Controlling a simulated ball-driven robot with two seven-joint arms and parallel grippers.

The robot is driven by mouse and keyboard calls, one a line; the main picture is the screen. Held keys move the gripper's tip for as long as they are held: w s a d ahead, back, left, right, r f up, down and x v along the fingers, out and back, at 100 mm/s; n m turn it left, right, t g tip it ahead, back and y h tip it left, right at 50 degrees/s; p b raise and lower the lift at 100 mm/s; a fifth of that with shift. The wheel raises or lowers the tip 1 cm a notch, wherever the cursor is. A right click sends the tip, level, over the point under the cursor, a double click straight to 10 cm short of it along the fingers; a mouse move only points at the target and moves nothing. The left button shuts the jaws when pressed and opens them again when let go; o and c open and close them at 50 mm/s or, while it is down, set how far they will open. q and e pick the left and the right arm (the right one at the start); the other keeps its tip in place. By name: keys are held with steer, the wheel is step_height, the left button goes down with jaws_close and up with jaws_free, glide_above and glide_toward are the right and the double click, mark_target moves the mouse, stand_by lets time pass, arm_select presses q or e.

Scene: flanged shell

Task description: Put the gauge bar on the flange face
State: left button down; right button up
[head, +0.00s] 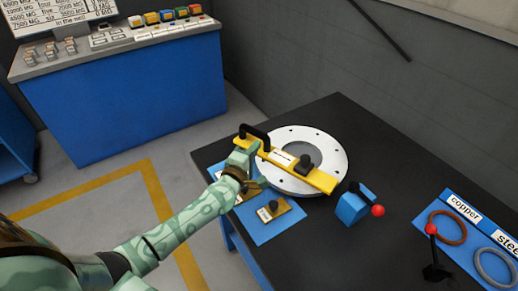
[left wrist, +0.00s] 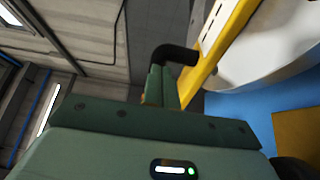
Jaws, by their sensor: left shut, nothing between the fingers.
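The yellow gauge bar (head: 318,178) lies across the pale round flange face (head: 335,146), spanning its central opening. It has a black handle (head: 256,131) at its left end and a black knob (head: 304,162) nearer its right end. My left gripper (head: 250,153) is shut and empty, close by the handle end. In the left wrist view its fingers (left wrist: 163,86) are together beside the black handle (left wrist: 172,53), with the yellow bar (left wrist: 222,42) just beyond. The fingers partly hide that end, so I cannot tell whether they touch it. My right gripper is out of view.
Copper (head: 447,228) and steel (head: 496,266) rings lie far right. The black table (head: 385,150) has free room behind them.

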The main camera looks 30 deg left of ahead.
mark_target(279, 154)
arm_select(q)
steer(key=shift+w+d, duration=0.45)
steer(key=w+d, duration=0.5)
steer(key=shift+a, duration=0.1)
stand_by(0.4)
